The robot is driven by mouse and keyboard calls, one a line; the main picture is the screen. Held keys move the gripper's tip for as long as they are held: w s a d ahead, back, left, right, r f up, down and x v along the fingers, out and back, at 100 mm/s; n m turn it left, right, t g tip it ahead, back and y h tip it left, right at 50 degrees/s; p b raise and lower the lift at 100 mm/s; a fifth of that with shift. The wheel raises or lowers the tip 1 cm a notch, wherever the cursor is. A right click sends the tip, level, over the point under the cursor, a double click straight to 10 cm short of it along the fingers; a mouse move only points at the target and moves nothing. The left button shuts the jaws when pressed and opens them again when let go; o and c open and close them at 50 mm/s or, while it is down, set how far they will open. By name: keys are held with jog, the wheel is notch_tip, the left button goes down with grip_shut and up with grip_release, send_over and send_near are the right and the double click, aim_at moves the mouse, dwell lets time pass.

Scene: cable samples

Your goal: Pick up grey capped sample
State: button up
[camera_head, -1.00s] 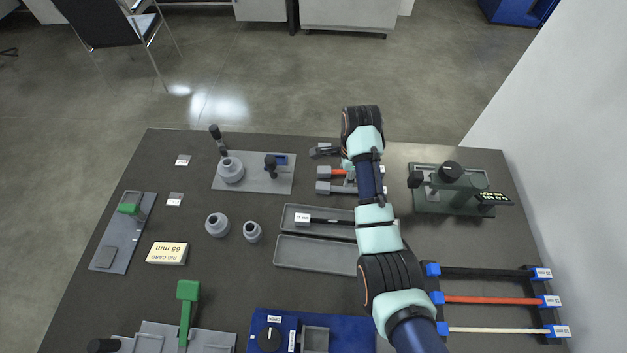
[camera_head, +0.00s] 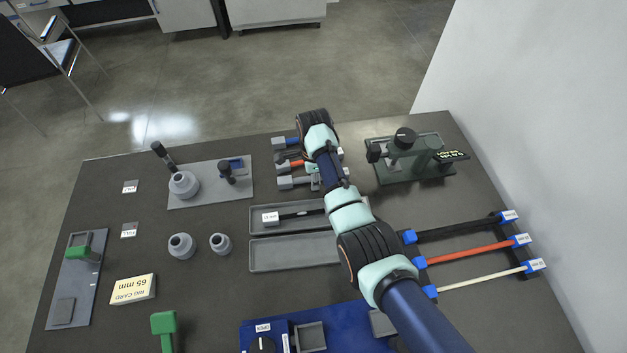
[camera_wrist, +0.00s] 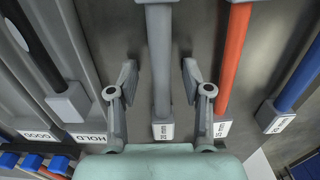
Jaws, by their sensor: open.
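The grey sample is a grey rod with a grey cap and a white label at its near end; in the wrist view (camera_wrist: 160,60) it lies between my two fingers. My gripper (camera_wrist: 160,82) is open, one finger on each side of the rod, with no clear contact; finger height above the rod is hard to judge. In the head view the grey sample (camera_head: 298,183) is the nearest of three short samples at the back, partly hidden by my arm. My gripper (camera_head: 314,180) is mostly hidden there.
A red sample (camera_wrist: 233,60) lies close to the right finger, with a blue one (camera_wrist: 300,75) beyond. On the left, a tray (camera_head: 255,218) holds a black sample (camera_wrist: 68,102). A dark green fixture (camera_head: 410,160) stands to the right of my arm.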

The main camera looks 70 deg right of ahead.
jog(key=shift+r, duration=0.1)
grip_shut()
jog(key=shift+r, duration=0.1)
notch_tip(320, 180, up, 20)
jog(key=p, duration=0.9)
